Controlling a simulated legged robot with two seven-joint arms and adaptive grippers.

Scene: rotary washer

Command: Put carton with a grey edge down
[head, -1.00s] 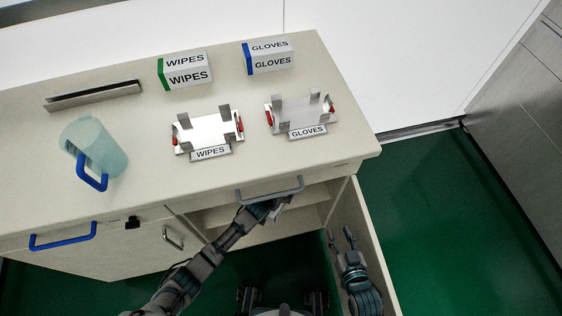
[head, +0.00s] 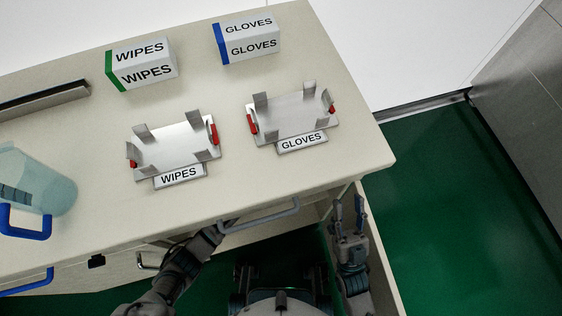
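No carton with a grey edge shows in the head view. The two cartons in view are a WIPES carton (head: 145,66) with a green edge and a GLOVES carton (head: 249,39) with a blue edge, both on the counter. My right gripper (head: 348,209) is open and empty, right of the counter front and pointing up. My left gripper (head: 230,223) is at the counter's front edge by the grey handle (head: 258,217). Its fingers are mostly hidden, so I cannot tell what they hold.
Two empty metal holders, WIPES (head: 172,150) and GLOVES (head: 292,117), stand on the counter (head: 340,160). A translucent jug (head: 45,185) with a blue handle is at left. A metal rail (head: 40,100) lies behind it. Green floor is clear at right.

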